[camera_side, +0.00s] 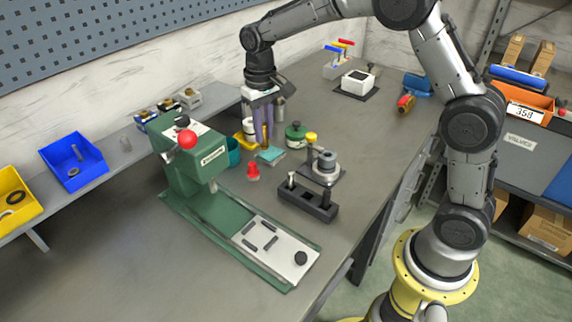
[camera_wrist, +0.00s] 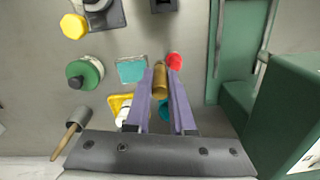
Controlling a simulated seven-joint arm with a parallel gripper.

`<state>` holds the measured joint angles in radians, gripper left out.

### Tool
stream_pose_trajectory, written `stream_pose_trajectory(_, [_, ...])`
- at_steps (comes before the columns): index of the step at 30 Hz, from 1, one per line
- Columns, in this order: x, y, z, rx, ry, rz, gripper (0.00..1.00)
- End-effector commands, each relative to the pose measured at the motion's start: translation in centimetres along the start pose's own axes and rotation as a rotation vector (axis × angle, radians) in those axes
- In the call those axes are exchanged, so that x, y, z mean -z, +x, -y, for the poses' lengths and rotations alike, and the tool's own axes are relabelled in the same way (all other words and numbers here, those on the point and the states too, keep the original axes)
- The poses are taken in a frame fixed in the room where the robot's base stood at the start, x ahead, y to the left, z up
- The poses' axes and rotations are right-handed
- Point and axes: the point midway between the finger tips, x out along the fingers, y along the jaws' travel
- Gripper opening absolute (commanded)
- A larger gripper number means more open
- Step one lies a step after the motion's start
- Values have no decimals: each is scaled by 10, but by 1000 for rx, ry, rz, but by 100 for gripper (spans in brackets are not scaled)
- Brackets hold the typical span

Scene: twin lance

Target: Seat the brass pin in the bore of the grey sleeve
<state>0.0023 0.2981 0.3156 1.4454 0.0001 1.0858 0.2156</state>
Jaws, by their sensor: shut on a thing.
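My gripper (camera_side: 263,143) has purple fingers pointing down over the bench, to the right of the green press. In the wrist view my gripper (camera_wrist: 165,72) is shut on the brass pin (camera_wrist: 160,78), whose gold-coloured body shows between the fingertips.
The green press (camera_side: 190,165) with a red knob stands left of the gripper. A black holed block (camera_side: 306,200) lies in front of the sleeve. A red cone (camera_side: 253,173), teal pad (camera_side: 270,155) and green round container (camera_side: 296,134) stand close around.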

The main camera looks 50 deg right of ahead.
Motion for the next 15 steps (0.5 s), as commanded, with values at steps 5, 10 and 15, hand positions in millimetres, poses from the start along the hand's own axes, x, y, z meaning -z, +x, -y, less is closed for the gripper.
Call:
stream_pose_trajectory(5, [2,-3,-33,0,-91,3,0])
stream_pose_trajectory(10, [2,-7,-79,0,-90,1,0])
stream_pose_trajectory(15, [1,-6,-108,1,-31,-2,0])
